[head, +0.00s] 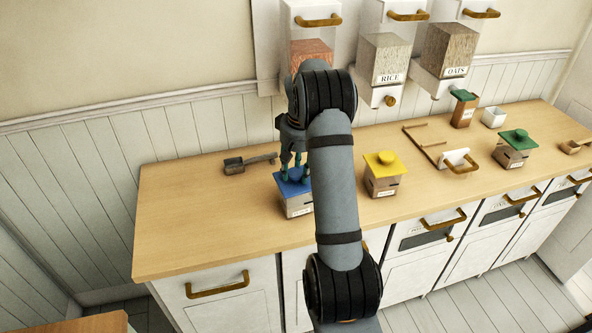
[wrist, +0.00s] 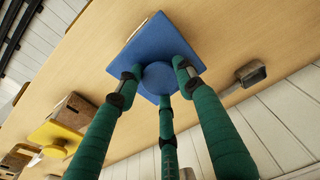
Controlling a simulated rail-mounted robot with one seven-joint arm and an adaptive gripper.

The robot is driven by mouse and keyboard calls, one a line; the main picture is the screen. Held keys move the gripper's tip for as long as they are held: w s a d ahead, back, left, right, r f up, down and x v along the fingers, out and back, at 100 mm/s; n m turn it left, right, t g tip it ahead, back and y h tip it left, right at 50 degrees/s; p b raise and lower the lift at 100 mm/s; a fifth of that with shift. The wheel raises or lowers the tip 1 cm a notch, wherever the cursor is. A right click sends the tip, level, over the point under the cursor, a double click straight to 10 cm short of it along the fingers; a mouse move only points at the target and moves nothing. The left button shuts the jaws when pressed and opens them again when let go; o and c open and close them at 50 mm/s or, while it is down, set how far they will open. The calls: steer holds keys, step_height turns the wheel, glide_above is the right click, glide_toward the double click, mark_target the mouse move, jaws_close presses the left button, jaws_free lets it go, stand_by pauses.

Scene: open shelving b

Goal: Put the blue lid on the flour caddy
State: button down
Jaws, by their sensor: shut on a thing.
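The blue lid (head: 291,188) is on top of a pale caddy (head: 298,207) on the counter, left of the yellow-lidded caddy. The label on this caddy is too small to read. My gripper (head: 293,172) is above the lid with its green fingers shut on the lid's round knob. In the wrist view the blue square lid (wrist: 144,40) fills the space beyond my fingers (wrist: 160,82), which close around the knob (wrist: 158,77). I cannot tell whether the lid is fully seated.
A yellow-lidded caddy (head: 383,180) stands to the right, and a green-lidded caddy (head: 514,152) farther right. A dark-headed scoop (head: 235,165) lies at the left. Rice (head: 390,62) and oats (head: 450,50) dispensers hang on the wall. The counter's left end is clear.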

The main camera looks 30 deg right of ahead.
steer(key=c, duration=1)
jaws_free()
steer(key=shift+c, duration=0.2)
steer(key=shift+r, duration=0.1)
steer(key=shift+r+p, duration=2.95)
steer(key=shift+r, duration=0.55)
steer(key=shift+f, duration=0.2)
step_height(320, 180, down, 7)
steer(key=b, duration=0.6)
steer(key=shift+r, duration=0.2)
